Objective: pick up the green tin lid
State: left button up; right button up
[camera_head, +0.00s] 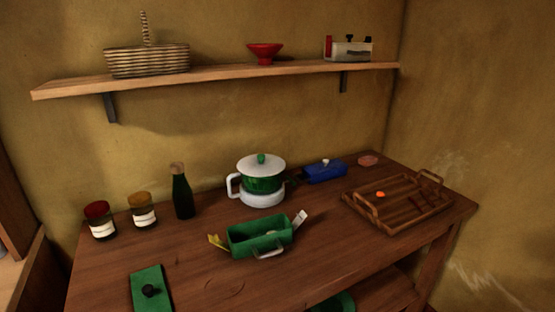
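The green tin lid (146,278) lies flat on the wooden table near its front left edge. It is a green rectangle with a round black knob, and its near end is close to the bottom of the picture. An open green tin (245,246) with a pale metal handle stands near the middle of the table, to the right of the lid. A yellow item and a white item stick out at its two ends. Neither of my grippers shows in the head view.
A dark bottle (183,196) and two labelled jars (102,226) stand behind the lid. A green and white pot (262,184), a blue box (326,173) and a wooden tray (425,215) stand farther right. The table (205,283) between lid and tin is clear.

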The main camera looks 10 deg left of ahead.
aim_at(148, 289)
jog(key=j+u, duration=0.1)
jog(key=u, duration=1.05)
